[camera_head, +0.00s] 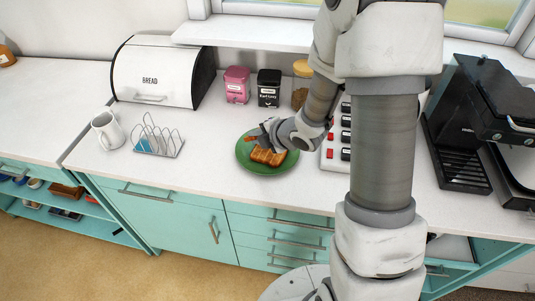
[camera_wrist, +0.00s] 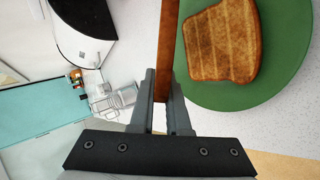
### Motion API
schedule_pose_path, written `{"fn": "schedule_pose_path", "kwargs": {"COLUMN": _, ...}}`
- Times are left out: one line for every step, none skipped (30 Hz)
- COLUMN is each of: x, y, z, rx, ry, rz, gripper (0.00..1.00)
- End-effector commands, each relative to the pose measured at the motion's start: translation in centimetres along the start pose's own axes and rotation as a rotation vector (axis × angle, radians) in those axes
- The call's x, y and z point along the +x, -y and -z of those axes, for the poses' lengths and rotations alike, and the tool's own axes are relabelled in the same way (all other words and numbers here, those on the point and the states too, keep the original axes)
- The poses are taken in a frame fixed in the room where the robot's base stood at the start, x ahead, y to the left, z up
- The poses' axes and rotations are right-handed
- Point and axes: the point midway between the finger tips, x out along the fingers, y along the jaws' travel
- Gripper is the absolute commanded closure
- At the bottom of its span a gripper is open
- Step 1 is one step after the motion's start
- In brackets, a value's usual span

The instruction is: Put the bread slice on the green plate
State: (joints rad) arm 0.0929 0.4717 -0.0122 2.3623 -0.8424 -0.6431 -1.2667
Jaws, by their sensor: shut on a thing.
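The green plate (camera_head: 285,165) lies on the white counter, and it fills the upper right of the wrist view (camera_wrist: 290,75). Toasted bread (camera_head: 262,156) lies flat on it; the wrist view shows one grilled slice (camera_wrist: 222,42) there. My gripper (camera_wrist: 161,88) is shut on another bread slice (camera_wrist: 167,45), seen edge-on as a brown strip between the fingers. In the head view my gripper (camera_head: 264,140) is over the plate's upper part. The held slice is mostly hidden there, so I cannot tell whether it touches the plate.
A wire toast rack (camera_head: 160,140) and white mug (camera_head: 106,131) stand left of the plate. A bread box (camera_head: 160,75), pink canister (camera_head: 237,85) and black canister (camera_head: 269,88) are behind. Counter in front of the plate is clear.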

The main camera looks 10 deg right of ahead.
Motion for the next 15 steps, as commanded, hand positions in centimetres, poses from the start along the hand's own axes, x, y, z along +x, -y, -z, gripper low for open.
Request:
{"fn": "schedule_pose_path", "kwargs": {"x": 0.67, "y": 0.77, "z": -0.01, "rx": -0.001, "ry": 0.0, "rz": -0.001, "gripper": 1.0}}
{"fn": "schedule_pose_path", "kwargs": {"x": 0.81, "y": 0.94, "z": -0.01, "rx": 0.0, "ry": 0.0, "rz": -0.001, "gripper": 1.0}}
{"fn": "schedule_pose_path", "kwargs": {"x": 0.97, "y": 1.13, "z": 0.0, "rx": 0.0, "ry": 0.0, "rz": -0.001, "gripper": 1.0}}
{"fn": "schedule_pose_path", "kwargs": {"x": 1.07, "y": 1.25, "z": -0.01, "rx": 0.0, "ry": 0.0, "rz": -0.001, "gripper": 1.0}}
{"fn": "schedule_pose_path", "kwargs": {"x": 1.16, "y": 1.35, "z": -0.01, "rx": 0.0, "ry": 0.0, "rz": -0.001, "gripper": 1.0}}
{"fn": "schedule_pose_path", "kwargs": {"x": 1.24, "y": 1.45, "z": -0.01, "rx": 0.001, "ry": 0.0, "rz": -0.001, "gripper": 1.0}}
{"fn": "schedule_pose_path", "kwargs": {"x": 1.28, "y": 1.5, "z": -0.01, "rx": 0.001, "ry": 0.0, "rz": -0.001, "gripper": 1.0}}
{"fn": "schedule_pose_path", "kwargs": {"x": 1.31, "y": 1.53, "z": -0.01, "rx": 0.001, "ry": 0.0, "rz": -0.001, "gripper": 1.0}}
{"fn": "schedule_pose_path", "kwargs": {"x": 1.33, "y": 1.55, "z": -0.01, "rx": 0.001, "ry": 0.0, "rz": -0.001, "gripper": 1.0}}
{"fn": "schedule_pose_path", "kwargs": {"x": 1.32, "y": 1.55, "z": -0.01, "rx": 0.001, "ry": 0.0, "rz": -0.001, "gripper": 1.0}}
{"fn": "schedule_pose_path", "kwargs": {"x": 1.31, "y": 1.55, "z": -0.01, "rx": 0.001, "ry": 0.0, "rz": -0.001, "gripper": 1.0}}
{"fn": "schedule_pose_path", "kwargs": {"x": 1.29, "y": 1.52, "z": -0.01, "rx": 0.001, "ry": 0.0, "rz": -0.001, "gripper": 1.0}}
{"fn": "schedule_pose_path", "kwargs": {"x": 1.28, "y": 1.51, "z": -0.01, "rx": 0.001, "ry": 0.0, "rz": -0.001, "gripper": 1.0}}
{"fn": "schedule_pose_path", "kwargs": {"x": 1.27, "y": 1.49, "z": 0.0, "rx": 0.001, "ry": 0.0, "rz": -0.001, "gripper": 1.0}}
{"fn": "schedule_pose_path", "kwargs": {"x": 1.26, "y": 1.49, "z": 0.0, "rx": 0.001, "ry": 0.0, "rz": -0.001, "gripper": 1.0}}
